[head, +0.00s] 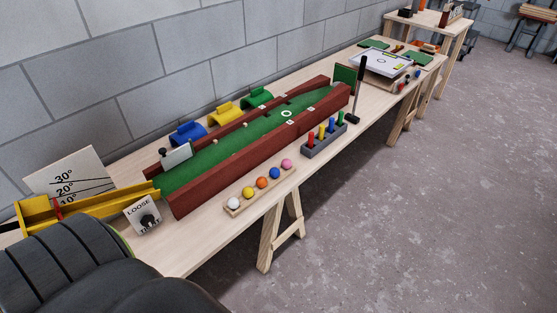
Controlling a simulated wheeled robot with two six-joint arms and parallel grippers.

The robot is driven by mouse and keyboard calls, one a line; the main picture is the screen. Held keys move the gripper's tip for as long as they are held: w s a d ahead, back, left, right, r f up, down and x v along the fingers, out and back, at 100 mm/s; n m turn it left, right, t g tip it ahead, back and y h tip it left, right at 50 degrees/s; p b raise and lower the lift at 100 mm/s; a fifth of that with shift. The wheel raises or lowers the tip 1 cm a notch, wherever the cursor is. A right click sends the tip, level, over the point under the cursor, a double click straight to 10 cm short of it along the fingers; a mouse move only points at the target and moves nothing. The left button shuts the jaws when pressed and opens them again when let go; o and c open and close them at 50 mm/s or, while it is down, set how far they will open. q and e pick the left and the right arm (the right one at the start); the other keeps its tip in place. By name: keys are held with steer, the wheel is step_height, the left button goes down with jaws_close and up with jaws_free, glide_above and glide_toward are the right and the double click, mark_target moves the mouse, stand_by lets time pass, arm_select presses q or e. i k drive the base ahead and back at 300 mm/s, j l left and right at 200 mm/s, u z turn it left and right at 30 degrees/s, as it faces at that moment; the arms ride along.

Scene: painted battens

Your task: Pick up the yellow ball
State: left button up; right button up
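The yellow ball (247,192) sits in a light wooden rack (259,192) near the front edge of the table. It is between a white ball (233,203) and an orange ball (261,183). A blue ball (274,173) and a pink ball (286,164) are farther along the same rack. Neither of my grippers is in view. A dark, rounded shape fills the lower left corner.
A long green lane (230,145) with red-brown walls stands behind the rack. A grey block with coloured pegs (324,139) is to the right. A LOOSE/TIGHT knob box (143,214) and yellow ramp (90,203) are left. The table (200,238) is bare left of the rack.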

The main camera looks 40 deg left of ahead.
mark_target(248, 193)
steer(key=i+l+u, duration=0.1)
steer(key=i+u, duration=0.3)
steer(key=i+l+u, duration=0.2)
steer(key=i+u, duration=0.25)
steer(key=i+l+u, duration=0.4)
